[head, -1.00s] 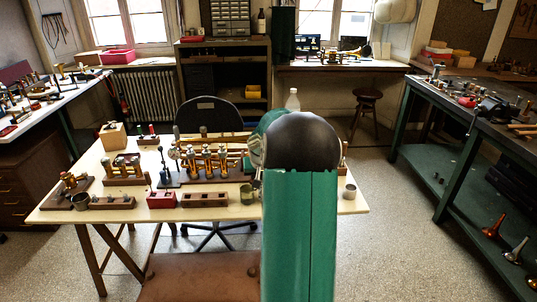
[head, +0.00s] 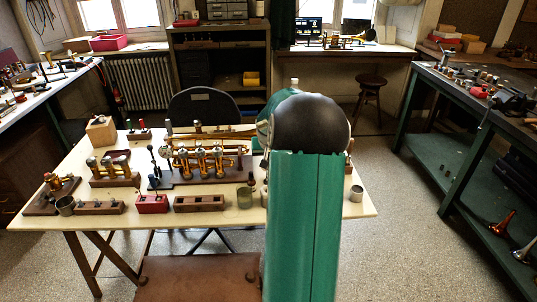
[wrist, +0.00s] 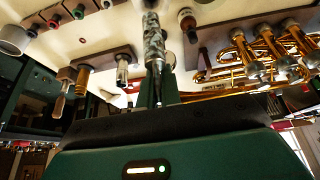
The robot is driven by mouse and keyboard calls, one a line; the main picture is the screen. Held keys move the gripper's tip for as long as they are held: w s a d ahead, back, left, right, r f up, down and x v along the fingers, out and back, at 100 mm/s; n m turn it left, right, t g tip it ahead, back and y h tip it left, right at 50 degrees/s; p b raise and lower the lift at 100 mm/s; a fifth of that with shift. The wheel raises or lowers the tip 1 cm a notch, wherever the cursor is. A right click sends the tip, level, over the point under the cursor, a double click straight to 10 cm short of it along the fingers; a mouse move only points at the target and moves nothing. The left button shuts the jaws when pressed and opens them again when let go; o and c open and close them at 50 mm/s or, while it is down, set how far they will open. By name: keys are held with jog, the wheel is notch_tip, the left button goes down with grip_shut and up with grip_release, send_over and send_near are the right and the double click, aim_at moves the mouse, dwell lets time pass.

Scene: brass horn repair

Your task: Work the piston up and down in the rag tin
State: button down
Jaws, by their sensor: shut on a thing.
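A silver, mottled piston (wrist: 155,50) stands out from my gripper (wrist: 157,92) in the wrist view, with its thin stem end between the dark green fingers. My gripper is shut on it. In the head view my own green arm hides the gripper and the piston. An olive-green tin (head: 244,198) stands on the table just left of my arm, and a small grey tin (head: 357,193) stands to its right. I cannot tell which is the rag tin, or whether the piston's far end is inside a tin.
A black chair (head: 203,103) stands behind. A green bench (head: 470,120) stands at right, with bare floor between.

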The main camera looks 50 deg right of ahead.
jog(key=shift+f, duration=1.9)
jog(key=shift+w+d, duration=0.1)
jog(key=shift+w, duration=0.2)
jog(key=shift+s, duration=0.2)
dwell(0.4)
jog(key=shift+f, duration=2)
dwell(1.8)
